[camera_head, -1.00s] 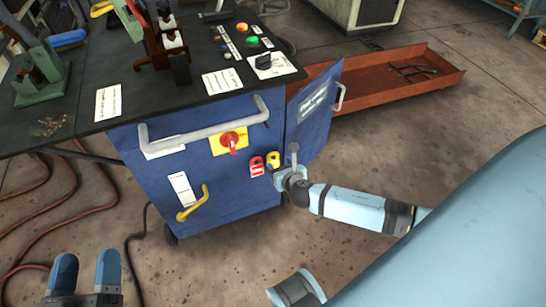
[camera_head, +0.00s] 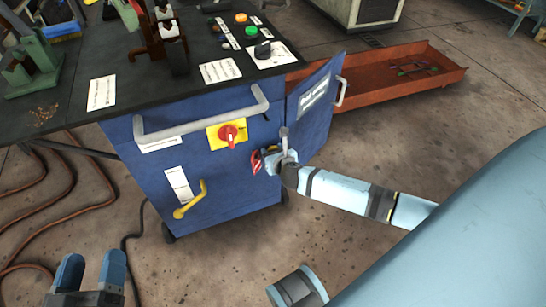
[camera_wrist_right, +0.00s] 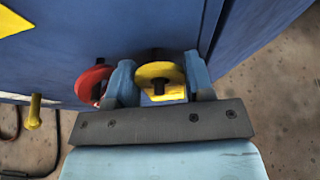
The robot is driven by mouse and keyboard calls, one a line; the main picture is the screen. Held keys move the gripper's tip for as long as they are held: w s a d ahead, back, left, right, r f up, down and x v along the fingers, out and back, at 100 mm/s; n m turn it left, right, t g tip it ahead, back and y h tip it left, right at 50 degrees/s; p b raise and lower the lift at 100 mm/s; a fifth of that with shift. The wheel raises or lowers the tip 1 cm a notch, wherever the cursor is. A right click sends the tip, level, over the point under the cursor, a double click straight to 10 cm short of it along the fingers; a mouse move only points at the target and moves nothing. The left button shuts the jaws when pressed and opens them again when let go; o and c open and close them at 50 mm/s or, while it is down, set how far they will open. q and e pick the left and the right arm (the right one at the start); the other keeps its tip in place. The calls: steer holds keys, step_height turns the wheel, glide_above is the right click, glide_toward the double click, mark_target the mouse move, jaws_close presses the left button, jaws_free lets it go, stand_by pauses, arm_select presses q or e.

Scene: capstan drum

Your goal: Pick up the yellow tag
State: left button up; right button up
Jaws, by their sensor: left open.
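In the head view, my right gripper (camera_head: 279,163) is at the cabinet front and hides most of the tag. A red tag (camera_wrist_right: 92,84) is just left of the left finger; it also shows in the head view (camera_head: 256,162). My left gripper (camera_head: 88,275) is open and empty, low at the left.
The blue cabinet (camera_head: 225,180) has a grey rail (camera_head: 205,119), a red switch on a yellow plate (camera_head: 228,135) and a yellow handle (camera_head: 190,200). Its door (camera_head: 312,105) stands open, right of my right gripper. An orange tray (camera_head: 385,95) lies behind.

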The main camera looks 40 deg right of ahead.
arm_select(q)
steer(key=shift+r, duration=0.15)
arm_select(e)
steer(key=shift+r+p, duration=0.2)
steer(key=shift+p, duration=0.1)
arm_select(q)
step_height(320, 180, up, 5)
steer(key=t+p, duration=0.2)
steer(key=p, duration=0.1)
steer(key=shift+n+g+y, duration=0.3)
steer(key=shift+g+y, duration=0.5)
steer(key=shift+g, duration=0.1)
steer(key=f, duration=0.1)
steer(key=a+f+p, duration=0.1)
steer(key=f+p, duration=0.1)
steer(key=f, duration=0.1)
steer(key=shift+a, duration=0.35)
arm_select(e)
steer(key=s+a, duration=0.2)
steer(key=s, duration=0.6)
steer(key=s+a, duration=0.2)
steer(key=s, duration=0.7)
steer(key=shift+s, duration=0.25)
steer(key=shift+r, duration=0.1)
